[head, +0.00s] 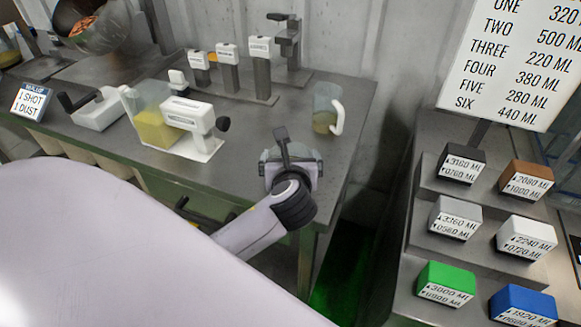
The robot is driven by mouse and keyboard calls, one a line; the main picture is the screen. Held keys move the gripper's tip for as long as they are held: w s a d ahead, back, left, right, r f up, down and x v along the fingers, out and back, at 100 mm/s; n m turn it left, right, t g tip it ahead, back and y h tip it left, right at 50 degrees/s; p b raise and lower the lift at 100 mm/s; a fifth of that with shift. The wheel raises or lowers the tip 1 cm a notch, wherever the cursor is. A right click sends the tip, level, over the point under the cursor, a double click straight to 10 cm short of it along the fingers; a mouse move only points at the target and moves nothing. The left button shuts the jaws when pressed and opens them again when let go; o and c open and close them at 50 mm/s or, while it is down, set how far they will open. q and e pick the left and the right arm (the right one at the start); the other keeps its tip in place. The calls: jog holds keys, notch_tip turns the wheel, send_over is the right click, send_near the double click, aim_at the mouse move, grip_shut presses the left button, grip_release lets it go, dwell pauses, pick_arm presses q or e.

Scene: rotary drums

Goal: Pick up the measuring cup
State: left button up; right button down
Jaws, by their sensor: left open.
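The measuring cup (326,108) is a clear cup with a white handle on its right side and a little yellowish content at the bottom. It stands upright near the back right part of the grey table. My left gripper (281,142) is over the table's front right part, nearer to me than the cup and a little to its left. It is open and apart from the cup, with bare table between them. My right gripper is not in view.
A clear container of yellow liquid (152,128) with a white dispenser (188,114) stands left of my gripper. White-topped posts (228,65) stand behind. The table's right edge (345,185) is close to the cup. Coloured labelled blocks (446,283) sit on a stepped rack at right.

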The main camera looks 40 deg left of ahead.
pick_arm(q)
jog(key=shift+w+a+f, duration=0.2)
jog(key=shift+w+a, duration=0.2)
jog(key=shift+w, duration=0.15)
jog(key=c, duration=0.7)
jog(key=shift+c, duration=0.2)
jog(key=shift+r, duration=0.1)
